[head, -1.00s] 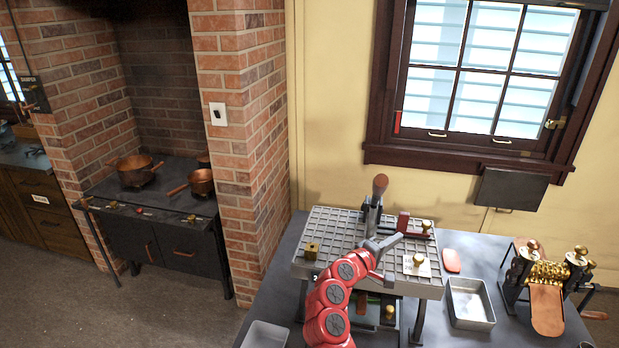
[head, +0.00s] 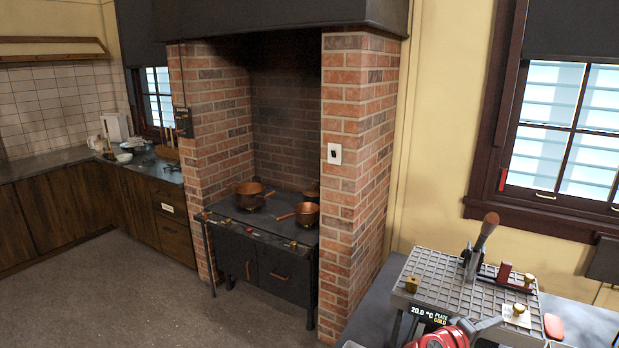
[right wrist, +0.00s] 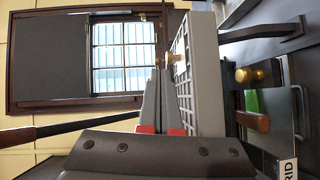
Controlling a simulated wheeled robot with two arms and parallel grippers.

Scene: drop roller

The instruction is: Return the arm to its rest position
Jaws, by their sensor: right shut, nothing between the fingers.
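My right arm, red with a grey gripper (head: 488,325), comes in at the bottom right of the head view, mostly cut off by the lower edge. In the right wrist view its two grey fingers with red pads (right wrist: 160,100) are together with nothing between them. They are beside the grey gridded plate (right wrist: 205,85); I cannot tell if they touch it. In the head view the gripper is at the front edge of the gridded plate (head: 450,284). My left arm and gripper are not in view.
The plate carries a wooden-handled lever (head: 485,232), a small brass block (head: 411,284) and a brass knob on a pale card (head: 518,312). A red piece (head: 554,326) lies right of it. A stove (head: 262,262) with copper pans stands left, behind open floor.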

